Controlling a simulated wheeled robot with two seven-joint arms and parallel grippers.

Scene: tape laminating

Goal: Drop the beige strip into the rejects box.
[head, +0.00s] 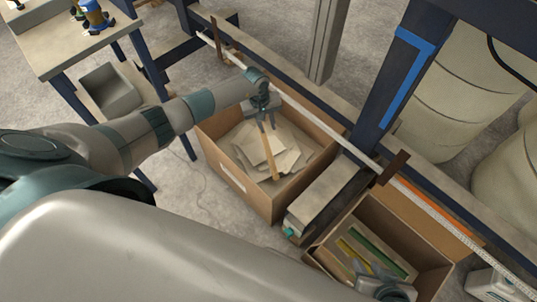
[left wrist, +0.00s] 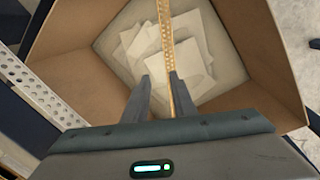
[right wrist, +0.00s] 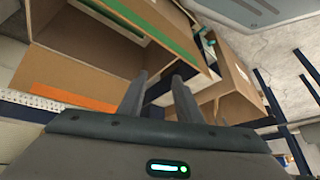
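The beige strip (head: 269,152) stands at a slant in the large cardboard box (head: 236,176) of pale scraps, presumably the rejects box. My left gripper (head: 262,113) is above this box, fingers pointing down. Whether the strip still touches the finger is unclear. My right gripper (right wrist: 158,82) is open and empty near the smaller cardboard box (head: 432,268).
The smaller box holds a green strip (head: 380,250) and a yellow strip (head: 352,252). An orange strip (head: 432,205) lies beside it. A perforated rail (head: 300,112) crosses above the large box's far side. A grey bench block (head: 328,192) stands between the boxes.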

